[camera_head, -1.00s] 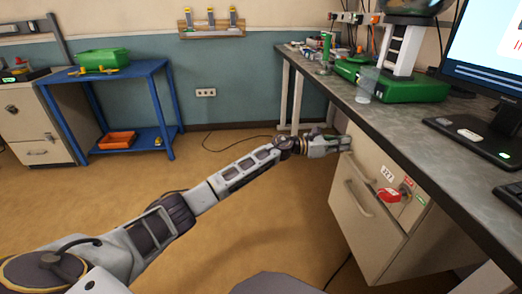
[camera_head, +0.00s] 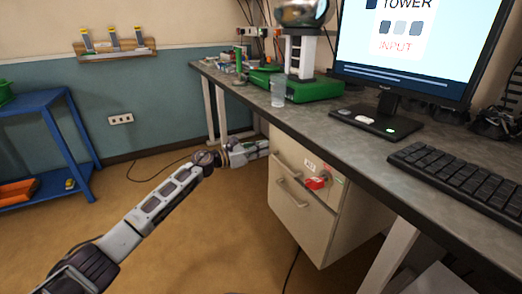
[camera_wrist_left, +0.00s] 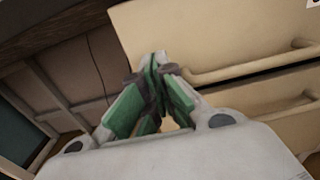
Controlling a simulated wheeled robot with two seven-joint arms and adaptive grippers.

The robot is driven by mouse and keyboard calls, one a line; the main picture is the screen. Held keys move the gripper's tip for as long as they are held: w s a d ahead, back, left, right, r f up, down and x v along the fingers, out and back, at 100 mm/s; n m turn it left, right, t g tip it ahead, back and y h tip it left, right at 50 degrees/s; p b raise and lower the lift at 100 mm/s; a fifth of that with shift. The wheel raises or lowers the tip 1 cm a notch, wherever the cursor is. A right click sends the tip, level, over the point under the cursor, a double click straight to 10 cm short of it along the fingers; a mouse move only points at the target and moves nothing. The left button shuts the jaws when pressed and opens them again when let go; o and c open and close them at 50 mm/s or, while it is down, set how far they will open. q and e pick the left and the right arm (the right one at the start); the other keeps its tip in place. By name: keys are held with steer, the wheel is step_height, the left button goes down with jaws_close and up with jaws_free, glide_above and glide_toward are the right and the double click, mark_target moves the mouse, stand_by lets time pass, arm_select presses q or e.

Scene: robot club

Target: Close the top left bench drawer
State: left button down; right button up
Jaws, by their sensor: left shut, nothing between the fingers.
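The cream drawer unit (camera_head: 322,225) stands under the bench, with a top drawer (camera_head: 285,155) above a larger lower drawer. The top drawer front looks flush or nearly flush with the lower one in the head view; I cannot tell if a small gap is left. In the left wrist view the top drawer front (camera_wrist_left: 200,35) fills the upper right, with its bar handle (camera_wrist_left: 250,70) and a dark seam below. My left gripper (camera_head: 264,147) is shut and empty, at the left end of the top drawer front; contact is unclear. My right gripper is out of view.
The grey bench top (camera_head: 300,120) overhangs the drawers. A clear cup (camera_head: 278,93), a green-based machine (camera_head: 310,90), a monitor and a keyboard (camera_head: 455,180) stand on the bench. Floor to the left is open, before a blue shelf (camera_head: 45,150).

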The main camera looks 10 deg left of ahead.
arm_select(q)
steer(key=p+v, duration=0.2)
steer(key=v, duration=0.9)
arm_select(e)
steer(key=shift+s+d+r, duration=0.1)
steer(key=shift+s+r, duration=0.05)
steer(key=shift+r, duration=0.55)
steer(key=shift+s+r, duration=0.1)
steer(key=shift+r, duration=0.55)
arm_select(q)
steer(key=shift+f, duration=0.1)
